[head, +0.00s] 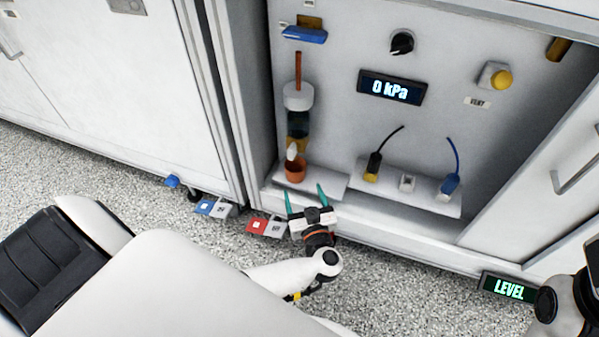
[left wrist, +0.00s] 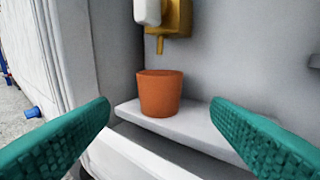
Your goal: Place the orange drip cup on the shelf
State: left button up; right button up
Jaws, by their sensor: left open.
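The orange drip cup (head: 295,170) stands upright on the small white shelf (head: 328,184) at the left of the open cabinet. It sits below a yellow spout with a white part. In the left wrist view the cup (left wrist: 160,93) rests on the shelf (left wrist: 190,128) between and beyond my fingers. My left gripper (head: 306,198) is open, with teal fingers pointing toward the cup. In the left wrist view its fingers (left wrist: 160,115) are wide apart and do not touch the cup. Part of my right arm shows at the lower right of the head view; its gripper fingers are not seen.
A second shelf (head: 410,190) to the right holds black and blue cabled plugs. A 0 kPa display (head: 391,88) is on the back panel. Red (head: 257,225) and blue tags protrude near the cabinet base.

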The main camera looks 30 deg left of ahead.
pick_arm(q)
jog(key=shift+p+v, duration=0.55)
jog(key=shift+v, duration=1.75)
